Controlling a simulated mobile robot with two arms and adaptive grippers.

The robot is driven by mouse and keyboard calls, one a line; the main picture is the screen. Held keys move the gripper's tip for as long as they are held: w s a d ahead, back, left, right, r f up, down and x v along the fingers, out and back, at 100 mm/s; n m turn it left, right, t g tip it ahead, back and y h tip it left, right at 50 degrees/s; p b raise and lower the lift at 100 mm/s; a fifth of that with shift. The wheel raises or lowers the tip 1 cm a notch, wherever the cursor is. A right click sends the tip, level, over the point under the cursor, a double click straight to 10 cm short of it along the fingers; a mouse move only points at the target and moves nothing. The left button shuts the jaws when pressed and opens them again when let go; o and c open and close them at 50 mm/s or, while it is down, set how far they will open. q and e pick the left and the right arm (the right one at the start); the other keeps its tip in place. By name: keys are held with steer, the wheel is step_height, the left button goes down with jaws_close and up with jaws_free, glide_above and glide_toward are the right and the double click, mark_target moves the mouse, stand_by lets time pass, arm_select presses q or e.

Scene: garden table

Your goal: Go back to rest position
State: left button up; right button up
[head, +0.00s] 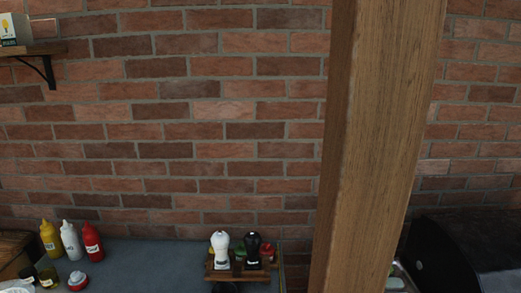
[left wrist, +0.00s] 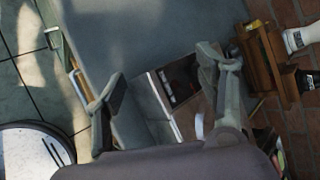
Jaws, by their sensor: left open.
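My left gripper (left wrist: 160,68) shows in the left wrist view with its two fingers spread wide apart. Nothing is held between them. Beyond the fingers are the grey tabletop (left wrist: 150,25) and, lower down, a dark panel with a brown and light surround that I cannot identify. Neither gripper shows in the head view, and my right gripper is in no view.
A wooden caddy (left wrist: 262,58) with white and black shakers stands right of the left gripper. In the head view, yellow (head: 50,238), white (head: 70,240) and red (head: 92,241) bottles stand left. A wooden post (head: 375,140) rises before a black grill (head: 465,250).

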arm_select(q)
steer(key=s+a+f+n+g+h, duration=0.2)
steer(key=s+n+g+h, duration=0.1)
steer(key=s+n, duration=0.45)
steer(key=s+a+f+n+g+h, duration=0.2)
steer(key=s+a+n+h, duration=0.1)
steer(key=s+n, duration=0.5)
step_height(320, 180, down, 32)
steer(key=s+f+g+b, duration=0.1)
steer(key=g+b, duration=0.1)
steer(key=b, duration=0.4)
steer(key=s+a+f+b, duration=0.2)
steer(key=s+f+b, duration=0.1)
steer(key=s+f, duration=1.3)
step_height(320, 180, down, 3)
steer(key=shift+s+a+f+n+g+b, duration=0.1)
steer(key=shift+s+a+n+g+b, duration=0.2)
steer(key=shift+n+g+b, duration=0.1)
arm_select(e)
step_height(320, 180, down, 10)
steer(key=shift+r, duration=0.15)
arm_select(q)
steer(key=shift+c, duration=0.4)
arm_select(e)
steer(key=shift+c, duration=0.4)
